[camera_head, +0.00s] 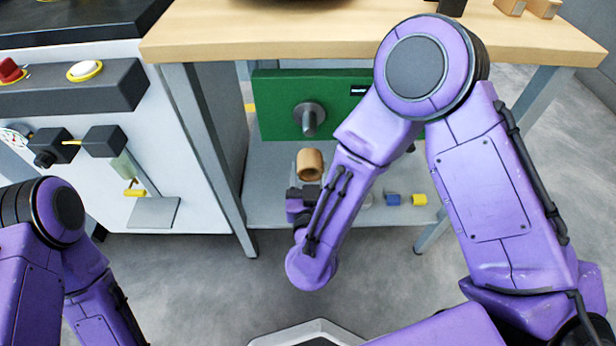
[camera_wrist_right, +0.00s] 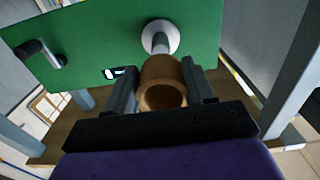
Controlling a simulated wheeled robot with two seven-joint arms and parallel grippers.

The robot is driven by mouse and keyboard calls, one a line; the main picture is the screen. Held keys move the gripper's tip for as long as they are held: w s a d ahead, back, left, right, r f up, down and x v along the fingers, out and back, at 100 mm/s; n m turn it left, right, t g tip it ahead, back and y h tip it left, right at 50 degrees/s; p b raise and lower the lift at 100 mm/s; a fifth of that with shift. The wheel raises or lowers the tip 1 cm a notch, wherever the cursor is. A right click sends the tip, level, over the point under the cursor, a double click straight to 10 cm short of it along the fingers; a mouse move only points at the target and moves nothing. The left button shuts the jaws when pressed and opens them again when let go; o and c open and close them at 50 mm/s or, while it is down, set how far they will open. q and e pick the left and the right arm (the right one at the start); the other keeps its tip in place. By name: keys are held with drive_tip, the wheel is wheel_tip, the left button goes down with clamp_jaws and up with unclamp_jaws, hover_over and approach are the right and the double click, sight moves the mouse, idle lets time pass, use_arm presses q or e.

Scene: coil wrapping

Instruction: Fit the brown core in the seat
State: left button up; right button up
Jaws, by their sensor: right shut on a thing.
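The brown core (camera_head: 310,164) is a short hollow cylinder. My right gripper (camera_head: 303,192) is shut on it. In the right wrist view the core (camera_wrist_right: 162,84) sits between the two dark fingers, its open bore facing the camera. A grey peg with a round flange (camera_head: 309,118) sticks out of the green panel; it also shows in the right wrist view (camera_wrist_right: 160,36), beyond the core. In the head view the core is below the peg tip and apart from it. No other seat can be made out. My left gripper is out of view; only its arm shows at lower left.
The green panel (camera_head: 272,92) stands under the wooden table (camera_head: 350,38), between its grey legs. A blue piece (camera_head: 392,199) and a yellow piece (camera_head: 419,200) lie on the lower shelf (camera_head: 262,205). A white machine (camera_head: 95,190) stands at left.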

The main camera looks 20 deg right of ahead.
sight(309, 131)
drive_tip(key=shift+r, duration=0.1)
drive_tip(key=shift+p, duration=0.3)
drive_tip(key=shift+p+x, duration=0.45)
drive_tip(key=shift+x, duration=2.4)
drive_tip(key=shift+p, duration=0.5)
drive_tip(key=shift+x, duration=3.65)
drive_tip(key=o, duration=1.1)
